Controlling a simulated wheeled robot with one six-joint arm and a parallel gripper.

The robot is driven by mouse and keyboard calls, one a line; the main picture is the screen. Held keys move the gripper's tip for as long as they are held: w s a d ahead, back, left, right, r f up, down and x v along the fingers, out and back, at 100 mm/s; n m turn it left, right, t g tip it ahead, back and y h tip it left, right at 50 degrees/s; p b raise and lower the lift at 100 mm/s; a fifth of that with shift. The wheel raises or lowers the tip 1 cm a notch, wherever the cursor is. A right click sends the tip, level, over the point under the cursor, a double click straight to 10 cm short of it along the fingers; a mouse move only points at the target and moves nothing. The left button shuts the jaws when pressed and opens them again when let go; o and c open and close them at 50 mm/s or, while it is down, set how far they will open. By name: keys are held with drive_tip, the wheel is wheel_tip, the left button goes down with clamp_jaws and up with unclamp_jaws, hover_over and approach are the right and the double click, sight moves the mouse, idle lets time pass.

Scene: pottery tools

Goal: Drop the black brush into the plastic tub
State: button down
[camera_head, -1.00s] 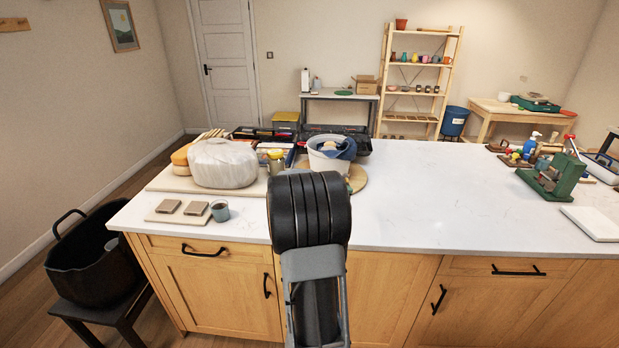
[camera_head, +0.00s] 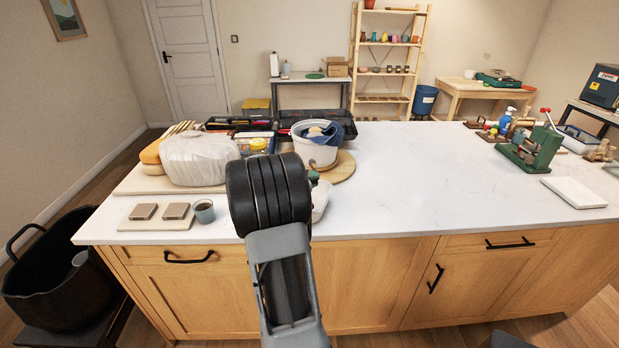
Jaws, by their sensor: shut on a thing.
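My arm's dark rounded joint and grey link fill the lower middle of the view and hide what lies beyond them. My gripper and its fingertips are not visible. I cannot make out the black brush. A white tub (camera_head: 310,153) holding a blue cloth (camera_head: 340,132) stands on a round wooden board (camera_head: 345,166) on the counter, just beyond my arm. A large black tub (camera_head: 48,275) with handles stands low at the far left, with a small pale item inside. I cannot tell which is the plastic tub.
A wrapped clay block (camera_head: 198,160), a small cup (camera_head: 204,211) and two tiles lie left. A white dish (camera_head: 321,200) is partly hidden by my arm. A green press (camera_head: 530,148) stands right.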

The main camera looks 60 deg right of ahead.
wheel_tip(320, 180, down, 3)
drive_tip(key=shift+f+b, duration=0.15)
drive_tip(key=shift+b, duration=0.7)
drive_tip(key=c, duration=1)
unclamp_jaws()
drive_tip(key=shift+c, duration=0.2)
drive_tip(key=b+v, duration=0.2)
drive_tip(key=v, duration=1.1)
drive_tip(key=shift+w+a, duration=0.2)
drive_tip(key=shift+a, duration=0.15)
